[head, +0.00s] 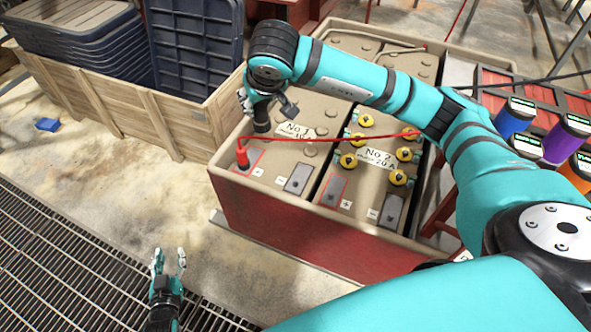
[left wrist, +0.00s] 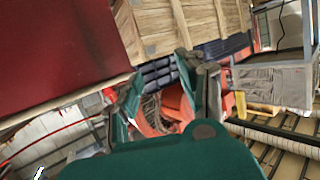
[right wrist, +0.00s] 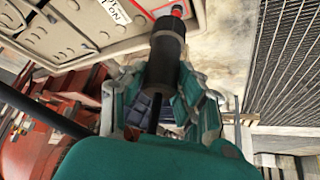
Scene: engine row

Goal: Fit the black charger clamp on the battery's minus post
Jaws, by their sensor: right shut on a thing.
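The black charger clamp (right wrist: 167,55) is a dark cylinder held in my right gripper (right wrist: 160,95). In the head view the clamp (head: 262,119) hangs over the far left part of battery No 1 (head: 322,112), apart from the minus post (head: 298,179), which sits bare on a grey patch at the near edge. The red clamp (head: 242,156) stands on the plus post to its left; its tip (right wrist: 178,11) also shows beyond the black clamp in the right wrist view. My left gripper (head: 168,262) is open and empty, low over the floor near the grating.
Battery No 2 (head: 377,183), with yellow caps, sits right of No 1 in the red case (head: 290,228). A red cable (head: 330,138) crosses both batteries. A wooden crate (head: 130,112) with dark blue bins stands left. Coloured cylinders (head: 515,117) stand at right.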

